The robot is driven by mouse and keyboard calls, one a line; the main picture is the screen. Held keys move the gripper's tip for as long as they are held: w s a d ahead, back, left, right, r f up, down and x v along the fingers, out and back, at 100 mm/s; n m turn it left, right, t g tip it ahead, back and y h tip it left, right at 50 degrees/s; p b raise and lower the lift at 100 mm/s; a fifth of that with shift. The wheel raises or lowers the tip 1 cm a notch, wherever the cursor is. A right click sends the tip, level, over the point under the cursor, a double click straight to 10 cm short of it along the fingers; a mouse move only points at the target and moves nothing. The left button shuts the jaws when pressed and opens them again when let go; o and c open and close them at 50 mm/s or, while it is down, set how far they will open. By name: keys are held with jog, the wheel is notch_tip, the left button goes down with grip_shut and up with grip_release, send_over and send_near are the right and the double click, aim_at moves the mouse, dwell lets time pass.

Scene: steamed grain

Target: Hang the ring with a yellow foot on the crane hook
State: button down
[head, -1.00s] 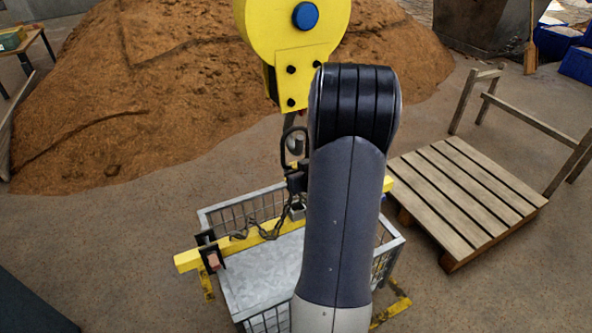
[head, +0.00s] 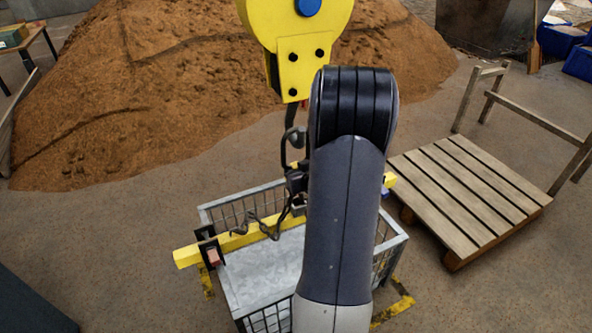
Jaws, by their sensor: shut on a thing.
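A dark oblong ring (head: 284,152) stands upright in the head view, just left of my arm. My gripper (head: 297,183) is shut at its lower end, partly hidden behind my arm.
A grey wire basket (head: 222,212) stands below, with a yellow beam (head: 190,257) across it. A wooden pallet (head: 470,190) with a rail frame is at right. A brown grain heap (head: 130,100) fills the back.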

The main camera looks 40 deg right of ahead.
jog(key=shift+w+f+b, duration=0.2)
jog(key=shift+f+b, duration=0.35)
jog(key=shift+f, duration=0.1)
jog(key=shift+f, duration=0.2)
dwell(0.5)
jog(key=c, duration=1.1)
grip_release()
jog(key=shift+o, duration=0.3)
jog(key=shift+s+f, duration=0.1)
jog(key=shift+f, duration=0.1)
jog(key=p+v, duration=0.2)
jog(key=v, duration=0.8)
jog(key=shift+s+r, duration=0.3)
